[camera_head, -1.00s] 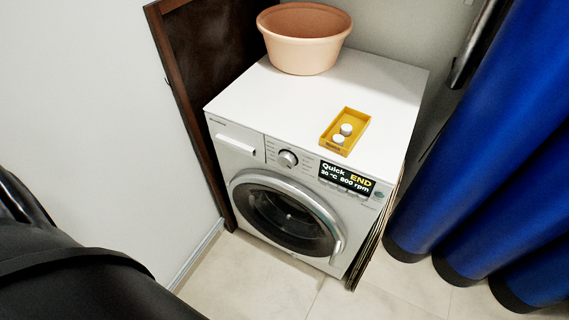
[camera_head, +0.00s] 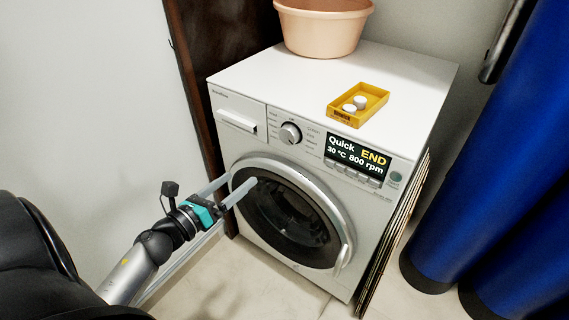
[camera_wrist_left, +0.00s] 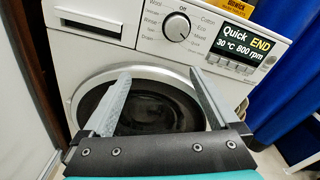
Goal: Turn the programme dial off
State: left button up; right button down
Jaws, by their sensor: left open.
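The programme dial (camera_head: 290,133) is a round silver knob on the front panel of the white washing machine (camera_head: 250,82). In the left wrist view the dial (camera_wrist_left: 178,27) has printed programme names around it, with "Off" at the top. Its pointer is too small to read surely. The display (camera_head: 357,158) reads "Quick END 30 °C 800 rpm". My left gripper (camera_head: 228,188) is open and empty, in front of the machine's door, below and left of the dial and apart from it. My right gripper is not in view.
The round door (camera_head: 290,215) is shut. A yellow tray (camera_head: 344,115) with white tablets and a peach tub (camera_head: 322,30) stand on top. A dark wooden panel (camera_head: 195,60) is at the left, a blue curtain (camera_head: 490,170) at the right. Tiled floor is free in front.

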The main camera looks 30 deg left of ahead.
pick_arm(q)
notch_tip(320, 180, up, 3)
jog(key=d+m+h, duration=0.1)
jog(key=m, duration=0.3)
jog(key=b, duration=0.2)
send_near(286, 139)
jog(key=shift+t, duration=0.3)
jog(key=w, duration=0.6)
jog(key=shift+w+d+f, duration=0.2)
jog(key=shift+w+d, duration=0.1)
jog(key=shift+d, duration=0.1)
jog(key=shift+w+d, duration=0.1)
jog(key=shift+w, duration=0.7)
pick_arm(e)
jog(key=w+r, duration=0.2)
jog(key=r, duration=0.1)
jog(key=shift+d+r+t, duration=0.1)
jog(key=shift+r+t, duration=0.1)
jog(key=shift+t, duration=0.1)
pick_arm(q)
jog(key=shift+c, duration=0.2)
jog(key=c, duration=1.3)
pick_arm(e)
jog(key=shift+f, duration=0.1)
